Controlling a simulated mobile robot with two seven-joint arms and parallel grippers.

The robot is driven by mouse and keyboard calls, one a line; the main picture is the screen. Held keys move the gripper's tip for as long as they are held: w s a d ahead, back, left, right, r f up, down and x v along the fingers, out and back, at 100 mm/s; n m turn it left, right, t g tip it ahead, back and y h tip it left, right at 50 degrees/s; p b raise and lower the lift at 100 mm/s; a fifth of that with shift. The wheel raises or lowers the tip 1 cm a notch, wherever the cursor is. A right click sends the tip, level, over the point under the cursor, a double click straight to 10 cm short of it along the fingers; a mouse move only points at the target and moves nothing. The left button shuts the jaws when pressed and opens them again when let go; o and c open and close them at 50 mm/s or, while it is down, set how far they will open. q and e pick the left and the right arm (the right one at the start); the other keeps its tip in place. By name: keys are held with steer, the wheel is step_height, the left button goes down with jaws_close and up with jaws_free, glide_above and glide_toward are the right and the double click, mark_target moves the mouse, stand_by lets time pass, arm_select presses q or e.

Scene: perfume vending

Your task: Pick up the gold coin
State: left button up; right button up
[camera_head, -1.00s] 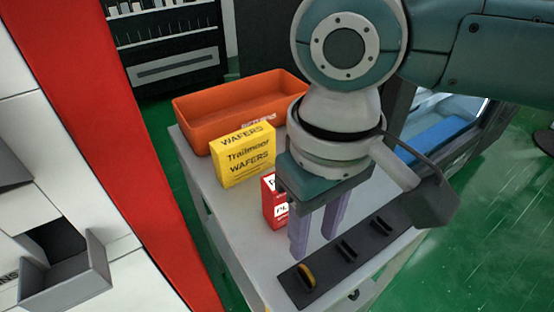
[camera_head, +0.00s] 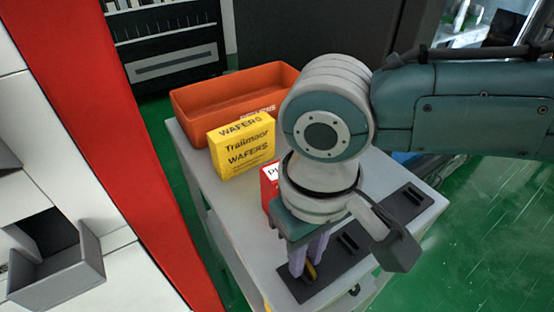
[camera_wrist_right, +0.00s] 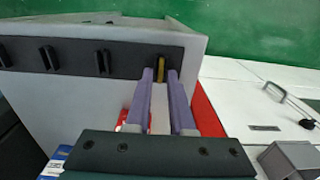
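The gold coin (camera_head: 311,271) stands on edge in the end slot of a dark slotted strip (camera_head: 380,226). In the right wrist view the coin (camera_wrist_right: 161,68) shows between my fingertips, near the end of the strip (camera_wrist_right: 75,62). My right gripper (camera_head: 308,262) is open and points down at the coin, with its purple fingers on either side. The wrist view shows gaps between the coin and both fingers (camera_wrist_right: 161,75). In the head view the fingers partly hide the coin. My left gripper is not in view.
A red box (camera_head: 268,186) is partly hidden behind my right gripper. A yellow wafers box (camera_head: 242,147) and an orange bin (camera_head: 200,105) stand farther back on the grey table (camera_head: 222,205). A red-edged white cabinet (camera_head: 100,130) with an open drawer (camera_head: 62,275) stands at left.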

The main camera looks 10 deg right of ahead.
jaws_close()
stand_by(0.4)
